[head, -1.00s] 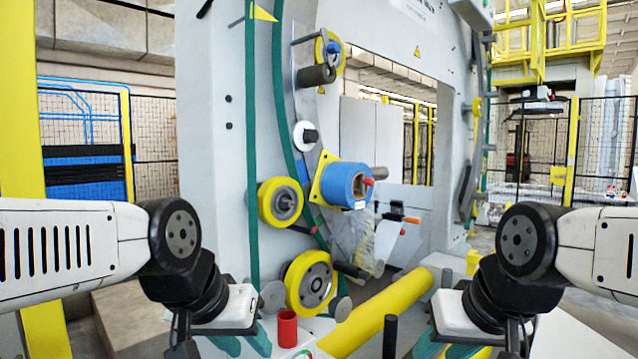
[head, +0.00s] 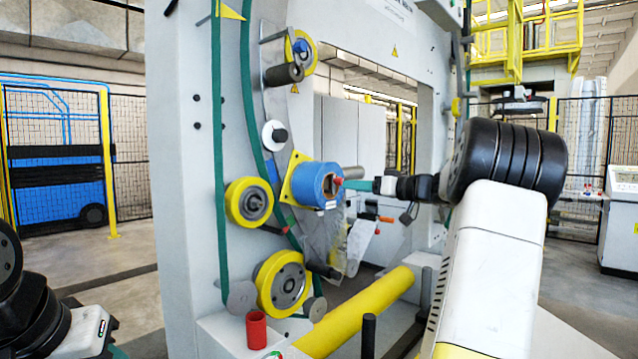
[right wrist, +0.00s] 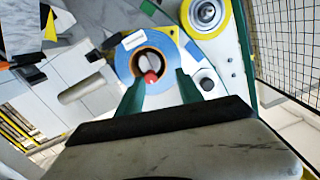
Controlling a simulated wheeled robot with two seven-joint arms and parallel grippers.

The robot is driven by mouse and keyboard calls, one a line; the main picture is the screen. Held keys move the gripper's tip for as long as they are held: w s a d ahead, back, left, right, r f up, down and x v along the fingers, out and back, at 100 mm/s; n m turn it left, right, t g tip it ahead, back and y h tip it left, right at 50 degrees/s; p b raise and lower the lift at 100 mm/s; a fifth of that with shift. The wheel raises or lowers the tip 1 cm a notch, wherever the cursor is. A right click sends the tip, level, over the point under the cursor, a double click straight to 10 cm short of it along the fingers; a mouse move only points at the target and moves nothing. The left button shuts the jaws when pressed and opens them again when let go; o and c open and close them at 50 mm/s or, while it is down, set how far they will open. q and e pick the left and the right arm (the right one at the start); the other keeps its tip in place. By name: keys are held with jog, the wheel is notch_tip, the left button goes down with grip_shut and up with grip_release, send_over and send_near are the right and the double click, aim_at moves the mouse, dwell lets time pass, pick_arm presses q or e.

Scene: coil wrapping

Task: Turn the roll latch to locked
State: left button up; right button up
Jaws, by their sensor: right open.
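The roll latch (head: 337,181) is a small red-tipped piece at the centre of the blue roll (head: 318,184), on the front of the machine. In the right wrist view the latch (right wrist: 150,76) has a pale bar and a red end inside the roll's dark core. My right gripper (head: 358,185) reaches in from the right. Its green fingers (right wrist: 158,82) are open on either side of the latch in the wrist picture; contact cannot be made out. My left gripper (head: 112,350) is at the lower left, mostly cut off by the frame edge.
Yellow rollers (head: 249,202) and green belts surround the roll on the machine's face. An orange-tipped handle (head: 378,218) sits below my right gripper. A yellow bar (head: 360,308) and a red cup (head: 256,328) are lower in front.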

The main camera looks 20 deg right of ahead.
jog(key=w+a, duration=0.1)
jog(key=w, duration=0.6)
jog(key=shift+a+r+t, duration=0.2)
jog(key=shift+r+t, duration=0.1)
jog(key=shift+t, duration=0.1)
jog(key=shift+c, duration=0.4)
grip_shut()
